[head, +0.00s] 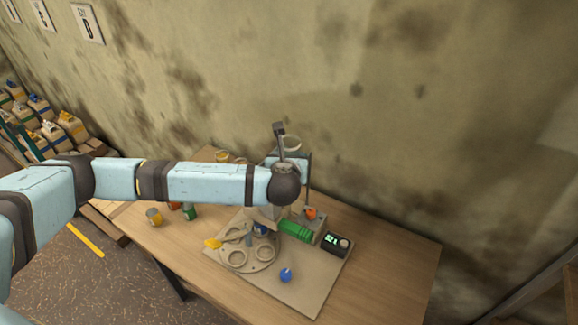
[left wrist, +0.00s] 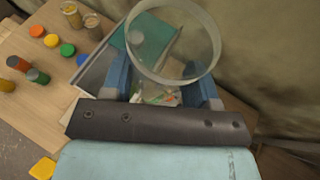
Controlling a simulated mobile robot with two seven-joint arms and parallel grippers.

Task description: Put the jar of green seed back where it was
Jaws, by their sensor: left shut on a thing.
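My left gripper (head: 289,160) is above the back of the machine board; its blue fingers also show in the left wrist view (left wrist: 163,92). They are shut on a clear round vessel (left wrist: 172,42), whose pale rim (head: 292,143) rises above the fingers in the head view. Coloured bits show low between the fingers; I cannot tell whether they are inside the vessel. My right gripper is not in view.
The board (head: 305,290) carries a ringed disc (head: 233,257), a green cylinder (head: 295,231), a blue knob (head: 286,275) and a small display (head: 335,244). The table's right part (head: 390,270) is clear. The wall is close behind.

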